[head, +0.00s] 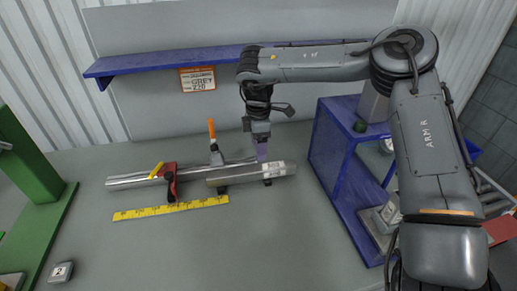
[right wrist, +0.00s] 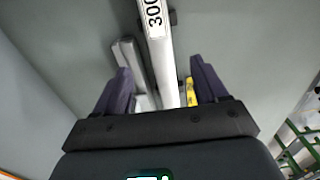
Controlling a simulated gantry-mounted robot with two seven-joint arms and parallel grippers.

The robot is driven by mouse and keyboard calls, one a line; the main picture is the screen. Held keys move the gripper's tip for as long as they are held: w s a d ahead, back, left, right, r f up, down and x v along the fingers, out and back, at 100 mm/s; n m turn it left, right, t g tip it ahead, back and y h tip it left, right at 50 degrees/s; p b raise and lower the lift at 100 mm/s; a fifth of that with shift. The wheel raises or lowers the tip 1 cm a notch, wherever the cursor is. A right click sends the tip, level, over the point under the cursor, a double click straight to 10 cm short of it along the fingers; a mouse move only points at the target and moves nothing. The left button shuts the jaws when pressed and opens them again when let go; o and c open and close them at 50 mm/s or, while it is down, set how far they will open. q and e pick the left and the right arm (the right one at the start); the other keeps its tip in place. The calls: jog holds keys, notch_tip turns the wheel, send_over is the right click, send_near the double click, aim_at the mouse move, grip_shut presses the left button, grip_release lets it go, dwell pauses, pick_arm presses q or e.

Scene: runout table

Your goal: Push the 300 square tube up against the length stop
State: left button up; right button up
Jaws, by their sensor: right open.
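The 300 square tube (head: 235,177) is a grey bar with a white label at its right end. It lies on the table, resting on small dark supports. A red and dark piece (head: 170,178), apparently the length stop, stands left of it on a silver rail, with a gap between them. My right gripper (head: 262,152) is at the tube's right part, pointing down. In the right wrist view the labelled tube (right wrist: 162,50) runs between its two open purple fingers (right wrist: 161,88), with space on both sides. I cannot tell how low the fingers reach. My left gripper is out of view.
The silver rail (head: 130,181) lies behind the tube, with an orange-handled clamp (head: 214,143) near it. A yellow scale (head: 170,208) lies in front. A blue rack (head: 345,165) stands right, a green frame (head: 35,185) left. The front table is mostly clear.

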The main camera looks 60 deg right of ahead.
aim_at(257, 168)
dwell(0.3)
jog(key=shift+f, duration=0.65)
notch_tip(257, 168, down, 10)
jog(key=shift+r+b, duration=0.25)
jog(key=shift+b, duration=0.95)
jog(key=c, duration=1.3)
jog(key=shift+w+a, duration=0.15)
